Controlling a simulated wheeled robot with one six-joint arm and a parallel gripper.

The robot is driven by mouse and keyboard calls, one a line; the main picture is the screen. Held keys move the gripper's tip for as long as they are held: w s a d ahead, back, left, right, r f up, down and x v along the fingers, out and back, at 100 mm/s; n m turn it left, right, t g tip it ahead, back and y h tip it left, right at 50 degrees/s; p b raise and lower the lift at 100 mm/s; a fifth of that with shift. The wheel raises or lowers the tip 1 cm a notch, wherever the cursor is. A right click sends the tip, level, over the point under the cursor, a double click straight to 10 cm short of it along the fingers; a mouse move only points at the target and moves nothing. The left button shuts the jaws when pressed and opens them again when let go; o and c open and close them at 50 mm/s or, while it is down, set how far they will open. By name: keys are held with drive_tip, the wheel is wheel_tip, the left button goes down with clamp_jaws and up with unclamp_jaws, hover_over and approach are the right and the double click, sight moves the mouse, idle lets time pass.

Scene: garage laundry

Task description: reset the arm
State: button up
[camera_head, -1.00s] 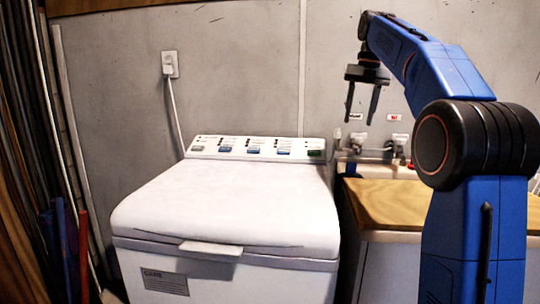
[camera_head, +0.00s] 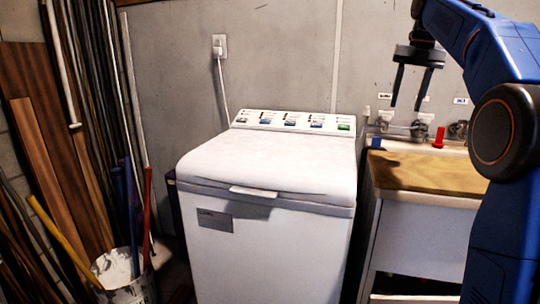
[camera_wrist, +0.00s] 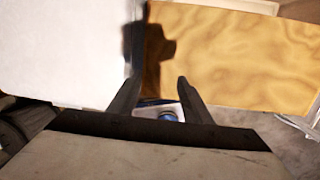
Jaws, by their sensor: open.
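My gripper (camera_head: 411,88) hangs with its fingers pointing down at the upper right of the head view. Its two dark fingers are apart and nothing is between them. It is in the air near the wall, above the taps and the back of the wooden counter. My blue arm runs down the right edge. In the wrist view my gripper (camera_wrist: 155,85) also shows open, with the white washer lid on the left and the wooden top on the right beyond it.
A white washer (camera_head: 270,175) with a closed lid stands in the middle. A wooden counter (camera_head: 425,172) is at its right, with a red object (camera_head: 439,138) behind. A bucket (camera_head: 125,275) with poles and leaning planks (camera_head: 45,150) fill the left. An outlet (camera_head: 219,46) is on the wall.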

drive_tip(key=s+a+f+m+t, duration=0.1)
drive_tip(key=s+a+f+m, duration=0.3)
drive_tip(key=s+f+m, duration=0.45)
drive_tip(key=s+a+f+m+t, duration=0.1)
drive_tip(key=s+a+f+m, duration=0.45)
drive_tip(key=s+m, duration=0.6)
drive_tip(key=s+a+f+m+t, duration=0.1)
drive_tip(key=s+f+m, duration=1.1)
drive_tip(key=s+f, duration=0.7)
wheel_tip(320, 180, down, 4)
drive_tip(key=shift+s+a+h, duration=0.15)
drive_tip(key=shift+a+h, duration=0.25)
